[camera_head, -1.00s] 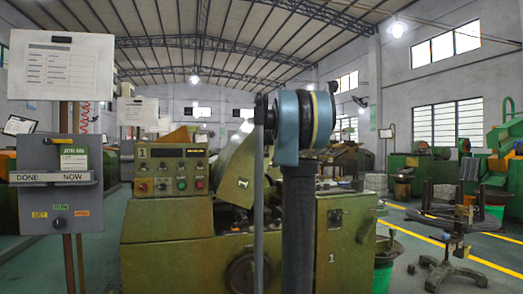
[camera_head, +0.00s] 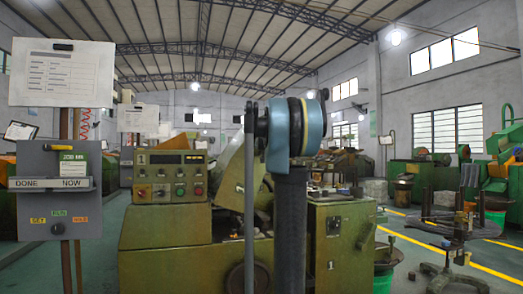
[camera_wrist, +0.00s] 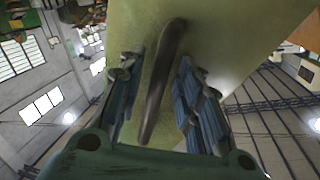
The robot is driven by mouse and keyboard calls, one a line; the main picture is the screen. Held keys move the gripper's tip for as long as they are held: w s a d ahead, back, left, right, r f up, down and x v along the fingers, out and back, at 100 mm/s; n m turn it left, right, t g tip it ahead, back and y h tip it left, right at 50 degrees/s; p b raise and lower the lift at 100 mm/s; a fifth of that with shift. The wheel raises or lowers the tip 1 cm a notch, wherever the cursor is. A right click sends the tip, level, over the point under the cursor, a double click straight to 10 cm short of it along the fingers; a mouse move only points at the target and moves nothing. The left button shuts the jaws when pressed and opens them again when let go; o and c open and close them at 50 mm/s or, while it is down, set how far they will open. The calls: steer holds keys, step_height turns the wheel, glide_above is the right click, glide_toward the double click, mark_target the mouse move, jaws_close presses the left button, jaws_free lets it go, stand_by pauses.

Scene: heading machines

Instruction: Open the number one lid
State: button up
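The number one lid (camera_head: 231,171) is a yellow-green cover on the green machine at the middle of the head view. My arm hides its right part. In the wrist view the lid's green surface (camera_wrist: 225,35) fills the upper middle, and a dark bar handle (camera_wrist: 160,85) runs up it. My gripper (camera_wrist: 157,65) is open, with one finger on each side of the handle and visible gaps between. Whether a fingertip touches the lid is unclear. The gripper is hidden behind my arm in the head view.
The machine body (camera_head: 165,245) carries a control box (camera_head: 170,177) with buttons, left of the lid. A grey job board (camera_head: 58,190) stands at the left on a post. A dark stand (camera_head: 445,235) and a green bin (camera_head: 384,275) are at the right.

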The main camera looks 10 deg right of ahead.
steer(key=shift+d, duration=0.1)
steer(key=s+a, duration=0.2)
steer(key=s, duration=0.9)
steer(key=shift+s+r, duration=0.35)
steer(key=shift+r, duration=0.05)
steer(key=s+a+f+n+g+y, duration=0.15)
steer(key=s+a+f, duration=0.25)
steer(key=s+f, duration=0.45)
steer(key=s+a+f+n+g+y, duration=0.1)
steer(key=s+a+f+g, duration=0.3)
steer(key=f, duration=0.7)
steer(key=s+a+f+n+g+y, duration=0.1)
steer(key=s+a+f+n+g, duration=0.15)
steer(key=s+f, duration=0.6)
steer(key=s+f+n+g+h, duration=0.1)
steer(key=s+f+g, duration=0.5)
steer(key=s+f, duration=1.9)
steer(key=shift+f+g, duration=0.3)
steer(key=shift+f, duration=0.2)
